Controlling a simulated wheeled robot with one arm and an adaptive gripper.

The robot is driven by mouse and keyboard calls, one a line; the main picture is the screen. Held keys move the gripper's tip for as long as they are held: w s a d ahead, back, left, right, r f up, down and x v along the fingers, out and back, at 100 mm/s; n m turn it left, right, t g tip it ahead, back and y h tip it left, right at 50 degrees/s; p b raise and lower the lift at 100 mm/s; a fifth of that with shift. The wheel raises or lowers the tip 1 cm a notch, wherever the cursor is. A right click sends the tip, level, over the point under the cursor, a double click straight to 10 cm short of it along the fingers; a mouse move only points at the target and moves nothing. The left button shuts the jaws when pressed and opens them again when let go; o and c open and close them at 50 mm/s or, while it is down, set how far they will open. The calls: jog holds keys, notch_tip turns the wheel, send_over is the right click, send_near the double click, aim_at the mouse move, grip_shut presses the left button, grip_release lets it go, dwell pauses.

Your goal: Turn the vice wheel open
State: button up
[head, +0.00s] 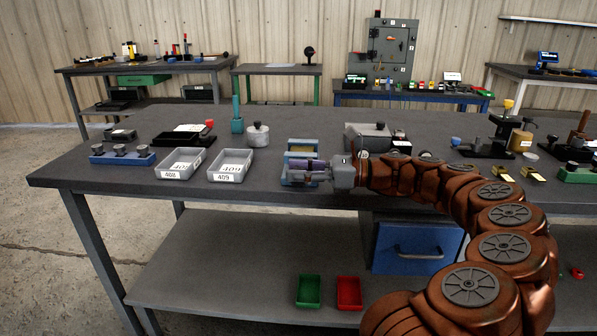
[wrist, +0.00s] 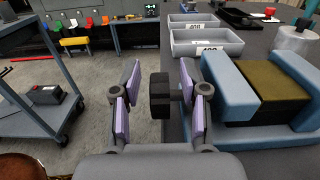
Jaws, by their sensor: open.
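The blue vice (head: 302,142) stands at the front edge of the workbench, with its near side partly hidden behind my gripper (head: 310,171). In the wrist view the vice (wrist: 232,92) is at the right, with a dark olive block (wrist: 265,82) between its blue jaws. The black vice wheel (wrist: 160,96) sits on a short shaft at the vice's front. My gripper (wrist: 160,100) is open, with purple pads left and right of the wheel. A gap shows between the wheel and the left pads; the right pads overlap the shaft. The head view does not clearly show the wheel.
Grey bins labelled 408 (head: 180,172) and 409 (head: 225,175) stand left of the vice. A lidded grey pot (head: 258,135) and a grey box (head: 368,132) are behind it. A blue drawer unit (head: 420,247) is below the bench. A cart (wrist: 25,105) stands across the floor.

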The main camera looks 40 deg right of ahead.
grip_shut()
dwell(0.3)
jog(key=shift+r+p, duration=0.2)
jog(key=shift+p, duration=0.4)
